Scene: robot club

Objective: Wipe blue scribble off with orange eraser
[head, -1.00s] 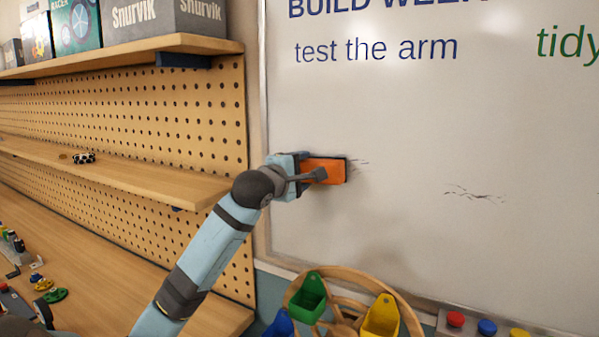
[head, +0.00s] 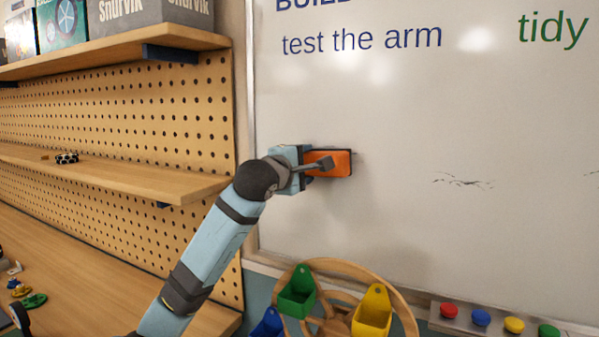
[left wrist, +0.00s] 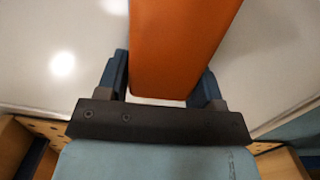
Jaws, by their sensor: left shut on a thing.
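My left gripper (head: 320,165) is shut on the orange eraser (head: 333,162), near the left side of the whiteboard. The eraser's dark edge is at the board, though I cannot tell how firmly it touches. In the left wrist view the eraser (left wrist: 178,45) sits between the two fingers of the gripper (left wrist: 160,85). A faint thin mark (head: 360,157) shows just right of the eraser. A thin dark scribble (head: 463,182) lies further right. I see no clearly blue scribble; any mark behind the eraser is hidden. My right gripper is out of view.
The whiteboard (head: 420,110) carries blue and green lettering above. Below it are a wooden wheel rack (head: 400,305) with green, yellow and blue bins and a ledge with coloured round pieces (head: 481,318). A pegboard shelf (head: 130,180) stands left.

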